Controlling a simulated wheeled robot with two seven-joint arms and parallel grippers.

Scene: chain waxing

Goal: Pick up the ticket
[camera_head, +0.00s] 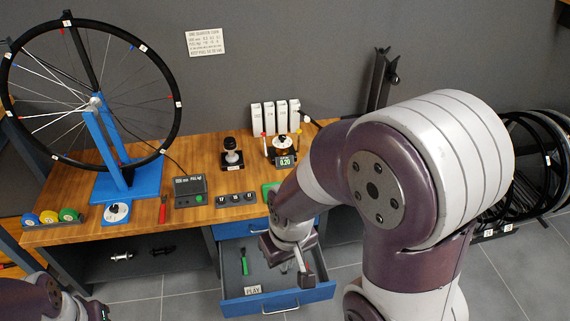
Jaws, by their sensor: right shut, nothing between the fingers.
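I cannot make out a ticket for certain. A small white card reading "PLAY" (252,290) is at the front of the open blue drawer (277,303). A white sheet with printed lines (206,43) is on the back wall. My right gripper (290,262) is over the open drawer, shut and empty, and hides part of the drawer's inside. My left arm shows only at the bottom left corner, and its fingers are not in view.
The wooden bench (150,213) holds a wheel (176,103) on a blue stand, a dark display box (190,190), number blocks (236,200) and white boxes (269,118). A green-handled tool (244,265) lies in the drawer. More wheels (540,150) stand at the right.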

